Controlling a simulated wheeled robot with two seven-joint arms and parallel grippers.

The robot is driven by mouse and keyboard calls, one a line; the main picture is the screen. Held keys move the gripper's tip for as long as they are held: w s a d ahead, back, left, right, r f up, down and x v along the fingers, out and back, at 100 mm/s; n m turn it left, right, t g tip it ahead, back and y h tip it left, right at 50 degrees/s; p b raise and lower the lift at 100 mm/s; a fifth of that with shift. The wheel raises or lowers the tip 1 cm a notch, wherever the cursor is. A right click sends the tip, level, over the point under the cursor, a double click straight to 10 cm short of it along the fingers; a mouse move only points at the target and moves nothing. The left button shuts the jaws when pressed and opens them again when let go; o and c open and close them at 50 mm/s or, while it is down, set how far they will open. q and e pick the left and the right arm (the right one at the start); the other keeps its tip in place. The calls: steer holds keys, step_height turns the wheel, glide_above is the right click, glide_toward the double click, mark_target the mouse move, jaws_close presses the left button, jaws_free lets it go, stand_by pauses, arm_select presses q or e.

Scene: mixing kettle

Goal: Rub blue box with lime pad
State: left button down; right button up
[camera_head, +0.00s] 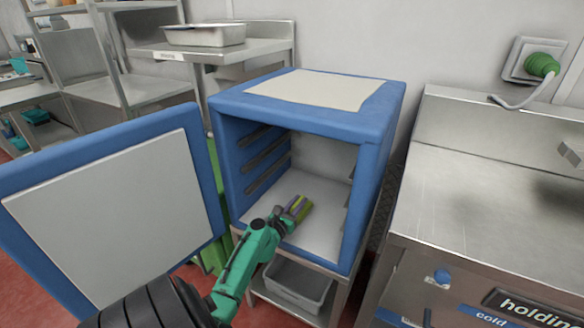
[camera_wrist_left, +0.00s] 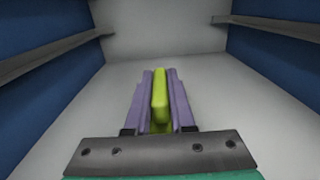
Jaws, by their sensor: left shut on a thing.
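My left gripper (camera_head: 297,208) reaches in through the open front and is low over the box's grey floor (camera_head: 325,222). It is shut on the lime pad (camera_wrist_left: 160,97), which stands on edge between the purple fingers in the left wrist view. I cannot tell whether the pad touches the floor. My right gripper is not in view.
A metal stand under the box holds a grey bin (camera_head: 298,284). A steel counter (camera_head: 480,200) is close on the right. Behind left, a steel shelf (camera_head: 215,50) carries a metal tray (camera_head: 204,34). Rails (camera_wrist_left: 270,24) line the box's side walls.

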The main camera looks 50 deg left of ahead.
arm_select(q)
steer(key=shift+w+d+p, duration=0.15)
steer(key=shift+w+d, duration=0.1)
steer(key=shift+d, duration=0.55)
steer(key=shift+w+d+p, duration=0.15)
steer(key=shift+w+d, duration=0.15)
steer(key=shift+d, duration=0.45)
steer(key=shift+w+d+p, duration=0.15)
steer(key=shift+w+d, duration=0.1)
steer(key=shift+d, duration=0.55)
steer(key=shift+w+d, duration=0.2)
steer(key=shift+d, duration=0.35)
steer(key=shift+w+d, duration=0.15)
steer(key=shift+d, duration=0.4)
step_height(320, 180, up, 6)
steer(key=p, duration=0.6)
steer(key=shift+a, duration=0.1)
step_height(320, 180, up, 3)
steer(key=p, duration=0.3)
